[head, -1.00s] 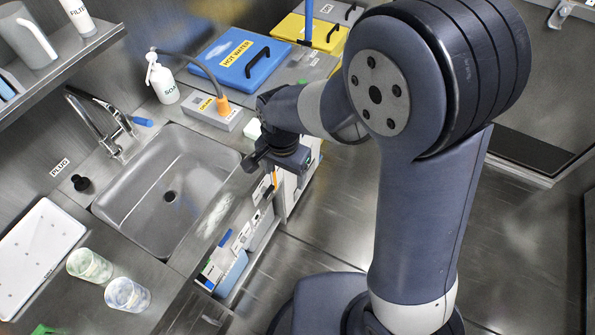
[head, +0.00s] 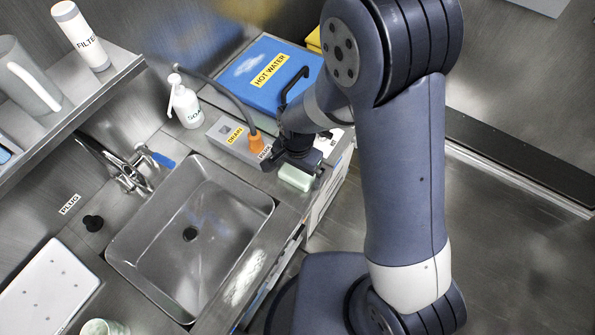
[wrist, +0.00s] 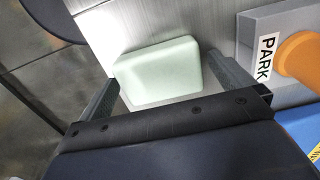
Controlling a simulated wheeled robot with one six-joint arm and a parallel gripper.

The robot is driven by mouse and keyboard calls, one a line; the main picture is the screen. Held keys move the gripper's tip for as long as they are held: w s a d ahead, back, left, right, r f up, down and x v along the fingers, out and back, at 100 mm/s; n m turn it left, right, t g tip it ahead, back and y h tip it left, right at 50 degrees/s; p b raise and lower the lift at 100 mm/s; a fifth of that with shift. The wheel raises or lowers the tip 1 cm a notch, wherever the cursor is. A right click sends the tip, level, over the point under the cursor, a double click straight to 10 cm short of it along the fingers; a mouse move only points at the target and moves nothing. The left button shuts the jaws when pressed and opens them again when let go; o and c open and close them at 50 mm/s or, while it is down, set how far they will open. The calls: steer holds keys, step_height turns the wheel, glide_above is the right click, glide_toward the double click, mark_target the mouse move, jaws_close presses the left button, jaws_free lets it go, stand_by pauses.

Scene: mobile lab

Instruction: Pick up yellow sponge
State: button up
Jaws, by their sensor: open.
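A pale green, block-shaped sponge (head: 295,178) lies on the steel counter to the right of the sink; no yellow sponge shows. In the wrist view the sponge (wrist: 160,73) sits between the two open fingers of my gripper (wrist: 163,68), with a gap on either side. In the head view my gripper (head: 288,164) is right at the sponge and hides part of it. I cannot tell exactly how high the fingers are above the counter.
A grey box with an orange plug (wrist: 297,58) and a PARK label stands close to my right finger. The sink (head: 190,235) is to the left. A blue HOT WATER lid (head: 270,75) and a soap bottle (head: 184,103) are behind.

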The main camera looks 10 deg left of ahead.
mark_target(297, 172)
steer(key=c, duration=0.9)
step_height(297, 172, up, 10)
steer(key=shift+b, duration=0.3)
stand_by(0.3)
steer(key=o, duration=0.4)
steer(key=c, duration=0.3)
steer(key=shift+s+f, duration=0.1)
steer(key=shift+s, duration=0.05)
